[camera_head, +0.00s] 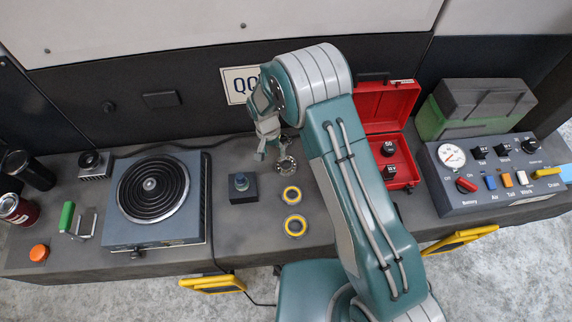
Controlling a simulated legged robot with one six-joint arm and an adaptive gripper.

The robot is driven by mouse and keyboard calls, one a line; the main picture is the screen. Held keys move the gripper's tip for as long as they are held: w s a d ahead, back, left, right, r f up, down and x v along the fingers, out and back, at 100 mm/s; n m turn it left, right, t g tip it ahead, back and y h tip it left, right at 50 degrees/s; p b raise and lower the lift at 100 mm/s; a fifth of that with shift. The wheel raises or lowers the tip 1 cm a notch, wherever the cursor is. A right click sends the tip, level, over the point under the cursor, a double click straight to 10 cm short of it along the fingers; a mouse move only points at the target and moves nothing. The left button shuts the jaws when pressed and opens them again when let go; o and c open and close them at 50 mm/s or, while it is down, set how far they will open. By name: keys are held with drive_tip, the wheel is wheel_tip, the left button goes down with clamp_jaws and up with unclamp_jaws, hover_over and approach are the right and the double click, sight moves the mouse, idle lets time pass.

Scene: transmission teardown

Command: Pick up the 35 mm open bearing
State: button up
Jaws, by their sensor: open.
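My gripper (270,153) is open over the back middle of the bench, pointing down. A grey metal ring (287,166) with an uncovered face, which looks like an open bearing, lies on the bench just right of the fingertips. My gripper partly covers its back edge, and I cannot tell if they touch. Two yellow-faced rings, a back one (291,187) and a front one (287,226), lie in a row in front of it. No size marking is readable on any ring.
A black block with a round blue-grey piece (242,186) stands left of the rings. A hot plate (137,234) is further left. An open red case (405,178) and a control panel (464,203) are to the right. My arm hides bench between rings and case.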

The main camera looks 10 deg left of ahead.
sight(278, 162)
drive_tip(key=f, duration=0.3)
drive_tip(key=d+f, duration=0.1)
drive_tip(key=shift+s+d+f, duration=0.1)
drive_tip(key=shift+s+f, duration=0.15)
drive_tip(key=shift+f, duration=0.05)
clamp_jaws()
wheel_tip(278, 162, up, 4)
drive_tip(key=shift+f, duration=0.2)
drive_tip(key=s+r, duration=0.9)
drive_tip(key=s, duration=0.5)
drive_tip(key=shift+d+r, duration=0.15)
drive_tip(key=shift+r, duration=0.1)
